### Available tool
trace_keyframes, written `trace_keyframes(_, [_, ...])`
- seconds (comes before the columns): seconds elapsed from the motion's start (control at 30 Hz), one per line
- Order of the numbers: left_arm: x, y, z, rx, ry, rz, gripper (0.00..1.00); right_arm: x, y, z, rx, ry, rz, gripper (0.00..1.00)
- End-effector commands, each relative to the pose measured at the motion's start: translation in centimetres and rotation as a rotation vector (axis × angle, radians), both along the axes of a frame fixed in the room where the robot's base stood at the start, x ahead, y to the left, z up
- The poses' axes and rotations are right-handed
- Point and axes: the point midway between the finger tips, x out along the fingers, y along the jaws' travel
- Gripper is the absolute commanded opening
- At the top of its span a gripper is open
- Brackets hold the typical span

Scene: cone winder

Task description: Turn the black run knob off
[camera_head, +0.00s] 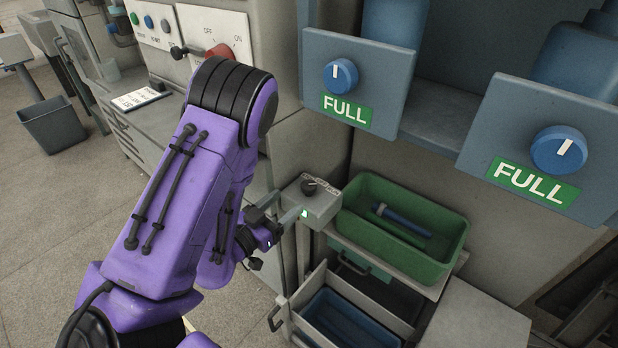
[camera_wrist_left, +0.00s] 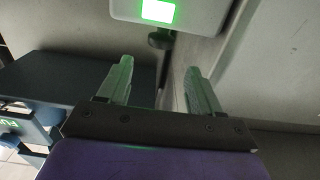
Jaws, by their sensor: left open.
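The black run knob (camera_head: 309,186) sits on top of a small grey control box (camera_head: 325,207), and a lit green lamp (camera_head: 304,213) shows on the box's near face. In the left wrist view the lamp (camera_wrist_left: 158,11) glows at the top edge, and a dark knob (camera_wrist_left: 160,39) shows just below the box (camera_wrist_left: 205,12). My left gripper (camera_head: 281,208) is open and empty, just left of the box, with its fingers pointing toward it. In the wrist view the two fingers (camera_wrist_left: 160,72) stand apart, short of the knob. My right gripper is not in view.
A green bin (camera_head: 456,235) with a blue tube inside stands right of the box. Below is an open drawer (camera_head: 375,309) holding a blue bin. Panels with blue knobs (camera_head: 341,76) and FULL labels hang above. A red switch (camera_head: 219,52) is behind my left arm.

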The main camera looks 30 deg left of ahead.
Motion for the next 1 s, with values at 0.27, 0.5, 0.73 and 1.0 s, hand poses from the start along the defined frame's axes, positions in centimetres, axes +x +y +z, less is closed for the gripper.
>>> trace_keyframes(0.27, [5.5,-0.4,0.2,-0.003,0.001,0.003,0.65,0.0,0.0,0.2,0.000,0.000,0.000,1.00])
trace_keyframes(0.5, [9.1,-0.7,-0.2,-0.004,0.004,0.004,0.65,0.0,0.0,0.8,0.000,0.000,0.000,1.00])
trace_keyframes(0.73, [9.6,-0.7,-0.3,-0.005,0.005,0.005,0.65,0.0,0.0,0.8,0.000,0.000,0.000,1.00])
trace_keyframes(1.0, [9.6,-0.7,-0.3,-0.005,0.005,0.005,0.18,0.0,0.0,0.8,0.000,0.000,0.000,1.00])
